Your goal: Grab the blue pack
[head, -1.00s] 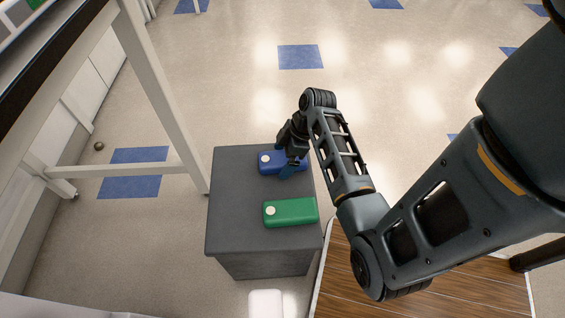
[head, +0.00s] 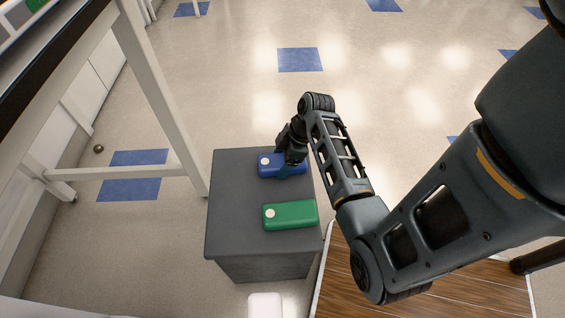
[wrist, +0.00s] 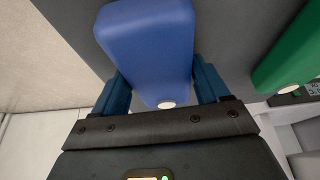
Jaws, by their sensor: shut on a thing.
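The blue pack (head: 268,168) has a round white cap and lies on the far part of the grey stand's top. It also fills the upper middle of the wrist view (wrist: 150,45). My gripper (head: 284,172) is over the pack from above, with a blue finger on each side of it. In the wrist view my gripper (wrist: 165,88) is shut on the pack, its fingers against the two long sides. The arm hides the right part of the pack in the head view.
A green pack (head: 291,215) with a white cap lies nearer on the same grey stand (head: 235,235). It shows at the right in the wrist view (wrist: 290,55). A white-legged bench (head: 150,80) stands at left. A wooden surface (head: 420,280) is at lower right.

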